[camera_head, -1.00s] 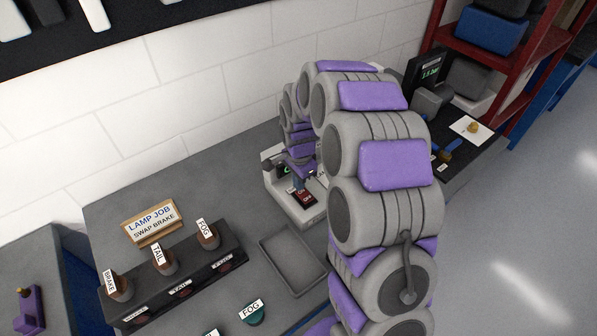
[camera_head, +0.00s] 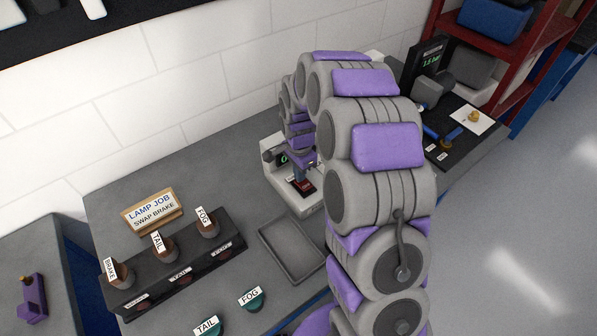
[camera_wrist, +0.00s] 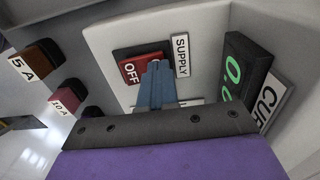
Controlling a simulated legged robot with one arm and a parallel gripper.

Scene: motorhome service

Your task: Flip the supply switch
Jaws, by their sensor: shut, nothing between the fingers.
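The supply switch (camera_wrist: 133,67) is a red rocker marked OFF, set in a dark frame on a pale supply unit (camera_wrist: 208,30). A SUPPLY label (camera_wrist: 181,56) is beside it. In the head view the red switch (camera_head: 303,186) shows on the unit (camera_head: 311,203) at the back of the bench. My gripper (camera_wrist: 154,66) is shut and empty, its blue-grey fingertips over the right part of the switch. They cover part of it, and I cannot tell whether they touch it. In the head view my gripper (camera_head: 298,174) is just above the switch.
A green-digit display (camera_wrist: 240,72) is right of the switch; 5 A (camera_wrist: 30,66) and 10 A (camera_wrist: 65,99) parts are at left. On the bench are an empty grey tray (camera_head: 290,250), a dark lamp holder block (camera_head: 190,271) and a LAMP JOB sign (camera_head: 152,212).

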